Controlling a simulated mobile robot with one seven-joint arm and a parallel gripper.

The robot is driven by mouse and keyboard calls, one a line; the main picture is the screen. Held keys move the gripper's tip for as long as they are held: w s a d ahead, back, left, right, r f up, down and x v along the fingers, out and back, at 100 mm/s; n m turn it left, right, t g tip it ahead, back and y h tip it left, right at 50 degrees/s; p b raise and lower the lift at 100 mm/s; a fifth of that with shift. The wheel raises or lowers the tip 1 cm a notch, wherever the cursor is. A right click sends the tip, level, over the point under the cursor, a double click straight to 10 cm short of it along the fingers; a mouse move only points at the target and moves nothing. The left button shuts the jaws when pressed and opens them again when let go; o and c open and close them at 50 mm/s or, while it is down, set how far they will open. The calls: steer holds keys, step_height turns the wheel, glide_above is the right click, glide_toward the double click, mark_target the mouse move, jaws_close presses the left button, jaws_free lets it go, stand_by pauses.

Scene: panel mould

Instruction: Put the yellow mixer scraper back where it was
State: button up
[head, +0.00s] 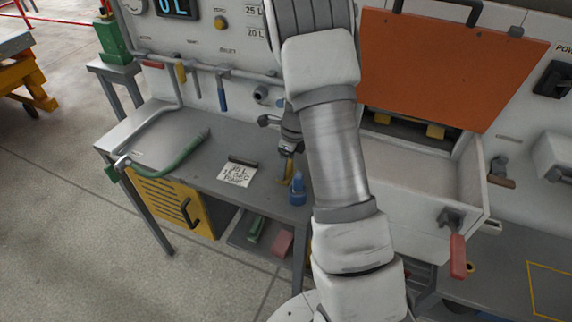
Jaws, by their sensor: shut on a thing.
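My gripper (288,152) is over the right part of the grey bench, pointing down, partly hidden by my arm. It is shut on a slim yellow thing, which looks like the yellow mixer scraper (287,168). The scraper hangs down close to the bench top, just left of and behind a blue bottle (298,190). I cannot tell whether its lower end touches the bench. Its far side is hidden.
A note card (237,175) lies on the grey bench (190,150), left of the scraper. A green-handled hose (185,155) lies further left. Tools hang from a rail (215,70) on the panel behind. An orange lid (440,65) stands open above a grey box (415,165).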

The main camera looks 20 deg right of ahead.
steer(key=shift+f, duration=0.1)
steer(key=o, duration=1.3)
step_height(320, 180, up, 12)
steer(key=s+d+p, duration=0.1)
step_height(320, 180, up, 6)
steer(key=n, duration=0.5)
glide_above(291, 176)
steer(key=s+a, duration=0.3)
steer(key=shift+s+a+r+n+t+h, duration=0.2)
steer(key=shift+s+a+r+n+t, duration=0.55)
steer(key=shift+s+a+r+n, duration=1.9)
steer(key=shift+s+a+r+n+t+h, duration=0.15)
steer(key=shift+s+r+n+t, duration=0.8)
steer(key=shift+s+n, duration=3.6)
steer(key=shift+s+a+r+n+t+h, duration=0.4)
steer(key=shift+s+a+r+n, duration=0.9)
steer(key=shift+s+r+n, duration=1.6)
steer(key=shift+s+f+n, duration=0.45)
steer(key=shift+f+n, duration=0.25)
steer(key=shift+n, duration=0.2)
